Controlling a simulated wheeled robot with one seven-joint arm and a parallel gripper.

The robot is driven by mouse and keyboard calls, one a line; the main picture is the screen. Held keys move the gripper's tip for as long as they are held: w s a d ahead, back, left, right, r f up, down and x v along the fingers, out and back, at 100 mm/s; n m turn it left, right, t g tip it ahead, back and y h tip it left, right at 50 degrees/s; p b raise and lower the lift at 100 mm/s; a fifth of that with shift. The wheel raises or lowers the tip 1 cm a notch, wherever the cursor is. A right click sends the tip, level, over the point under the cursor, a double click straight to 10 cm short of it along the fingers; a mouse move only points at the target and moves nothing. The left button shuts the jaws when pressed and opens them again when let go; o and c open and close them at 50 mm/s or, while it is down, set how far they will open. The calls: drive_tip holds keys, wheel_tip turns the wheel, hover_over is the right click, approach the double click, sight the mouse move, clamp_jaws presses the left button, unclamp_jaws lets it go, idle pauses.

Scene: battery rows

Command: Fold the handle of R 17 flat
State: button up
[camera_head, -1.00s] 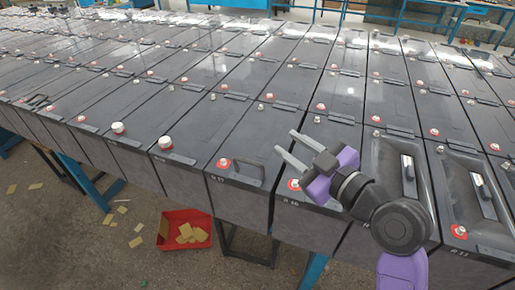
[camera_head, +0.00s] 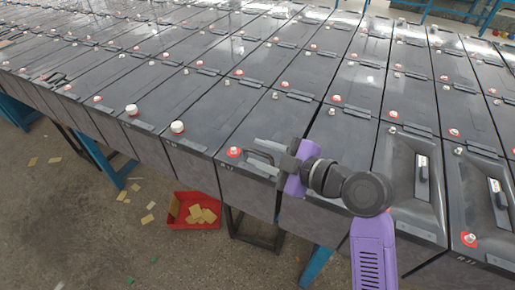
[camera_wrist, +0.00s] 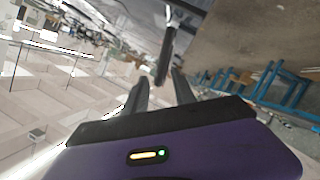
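The dark battery labelled R 17 (camera_head: 222,171) stands in the front row, with a red-ringed terminal (camera_head: 234,151) on its top. Its handle (camera_head: 258,153) is a dark loop near the front edge and looks raised off the lid. My gripper (camera_head: 262,149) is over the front of this battery, right at the handle. Its fingers are apart in the wrist view (camera_wrist: 161,88), with a dark bar (camera_wrist: 165,55), likely the handle, just beyond and between their tips. I cannot tell whether they touch it.
Neighbouring batteries fill the rows closely. White caps (camera_head: 177,127) stand up on batteries to the left. Light-coloured handles (camera_head: 422,170) show in recesses to the right. A red tray (camera_head: 195,222) with yellowish pieces lies on the floor below, beside blue stand legs (camera_head: 103,172).

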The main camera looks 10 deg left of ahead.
drive_tip(key=shift+w+a+f, duration=0.2)
drive_tip(key=shift+w+a, duration=0.2)
drive_tip(key=shift+a, duration=0.15)
clamp_jaws()
